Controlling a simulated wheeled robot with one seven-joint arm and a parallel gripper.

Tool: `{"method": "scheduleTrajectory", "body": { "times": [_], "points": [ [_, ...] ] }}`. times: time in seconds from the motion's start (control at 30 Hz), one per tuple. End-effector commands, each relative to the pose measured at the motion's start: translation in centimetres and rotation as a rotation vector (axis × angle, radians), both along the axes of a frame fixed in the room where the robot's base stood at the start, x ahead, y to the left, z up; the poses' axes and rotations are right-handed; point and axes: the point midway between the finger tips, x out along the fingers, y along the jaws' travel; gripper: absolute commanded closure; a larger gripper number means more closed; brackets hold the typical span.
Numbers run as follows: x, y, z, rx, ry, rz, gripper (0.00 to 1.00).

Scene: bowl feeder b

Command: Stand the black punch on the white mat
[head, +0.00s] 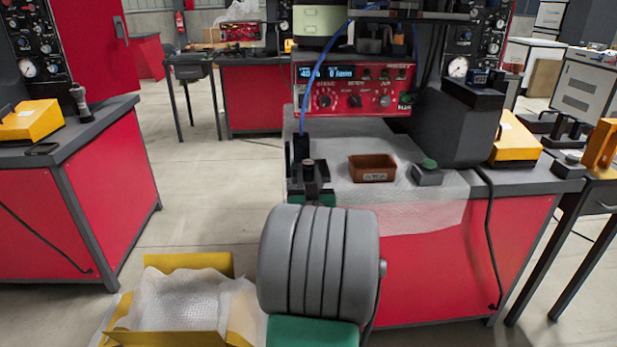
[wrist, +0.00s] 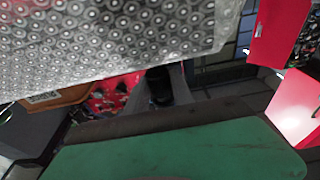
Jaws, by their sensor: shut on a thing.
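The white mat (head: 420,213) is a bubble-wrap sheet over the top and front edge of the red bench in the head view. It also fills the upper left of the wrist view (wrist: 100,40). My gripper (head: 312,188) is at the left edge of the bench, beside the mat's left part. It is shut on a dark upright piece, which appears to be the black punch (head: 309,171). In the wrist view the punch (wrist: 160,84) shows as a black round shape between the grey fingers. Its lower end is hidden, and I cannot tell whether it touches anything.
A brown tray (head: 372,168) and a grey box with a green button (head: 427,172) stand on the mat. A red control unit (head: 355,88) stands behind, with a blue cable hanging near my gripper. A yellow crate (head: 188,262) lined with bubble wrap is at lower left.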

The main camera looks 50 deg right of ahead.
Motion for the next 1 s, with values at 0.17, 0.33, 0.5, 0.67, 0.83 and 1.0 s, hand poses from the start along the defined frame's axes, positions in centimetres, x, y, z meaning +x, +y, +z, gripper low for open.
{"method": "scheduleTrajectory", "body": {
  "times": [0.17,0.33,0.5,0.67,0.83,1.0],
  "points": [
    [0.0,0.0,-0.5,-0.002,-0.001,0.0,1.0],
    [0.0,0.0,-0.9,-0.002,-0.001,0.001,1.0],
    [0.0,0.0,-1.2,-0.001,-0.002,0.001,1.0],
    [0.0,0.0,-1.2,0.001,0.0,0.001,0.65],
    [0.0,0.0,-1.2,0.001,0.0,0.0,0.51],
    [0.0,0.0,-1.2,0.001,0.0,0.0,0.5]
  ]
}}
